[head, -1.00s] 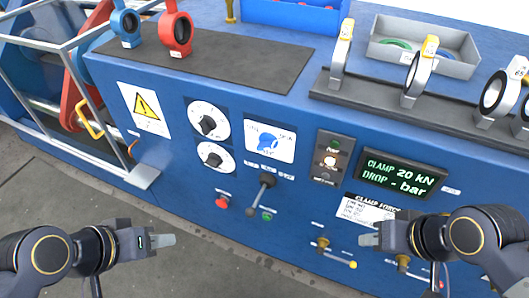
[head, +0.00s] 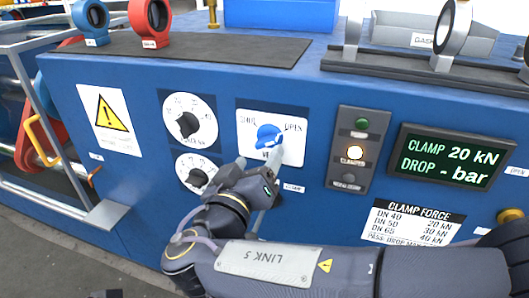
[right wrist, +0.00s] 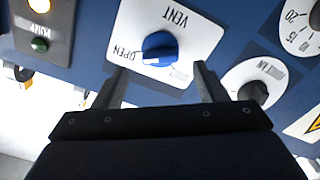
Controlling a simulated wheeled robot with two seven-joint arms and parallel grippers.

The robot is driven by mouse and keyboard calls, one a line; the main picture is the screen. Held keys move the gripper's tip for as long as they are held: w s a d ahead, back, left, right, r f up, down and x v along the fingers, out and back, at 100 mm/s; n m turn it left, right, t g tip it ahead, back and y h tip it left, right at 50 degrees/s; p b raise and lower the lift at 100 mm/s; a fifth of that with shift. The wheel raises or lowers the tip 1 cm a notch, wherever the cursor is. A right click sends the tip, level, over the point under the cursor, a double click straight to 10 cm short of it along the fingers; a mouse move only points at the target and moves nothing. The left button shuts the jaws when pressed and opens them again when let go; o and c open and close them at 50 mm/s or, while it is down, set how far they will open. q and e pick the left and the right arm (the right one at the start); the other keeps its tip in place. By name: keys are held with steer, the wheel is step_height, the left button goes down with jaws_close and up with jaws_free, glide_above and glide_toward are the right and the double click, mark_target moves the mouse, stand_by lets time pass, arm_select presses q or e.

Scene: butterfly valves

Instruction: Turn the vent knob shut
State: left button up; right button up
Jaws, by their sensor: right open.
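The blue vent knob (head: 268,137) sits on a white plate (head: 290,122) marked VENT, with SHUT on its left and OPEN on its right. In the right wrist view, upside down, the knob (right wrist: 160,47) shows a white mark on the side near the word OPEN. My right gripper (head: 260,161) is open, just below the knob. In the right wrist view its fingertips (right wrist: 160,75) are spread wider than the knob and appear short of it, with nothing between them. One finger partly covers the SHUT lettering. Only a dark sliver at the bottom left may be my left arm.
Two dials (head: 188,121) are left of the plate. A yellow handle (head: 42,141) and frame stand at the far left.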

mark_target(265, 146)
steer(key=x, duration=0.5)
steer(key=shift+w+d, duration=0.1)
steer(key=c, duration=1)
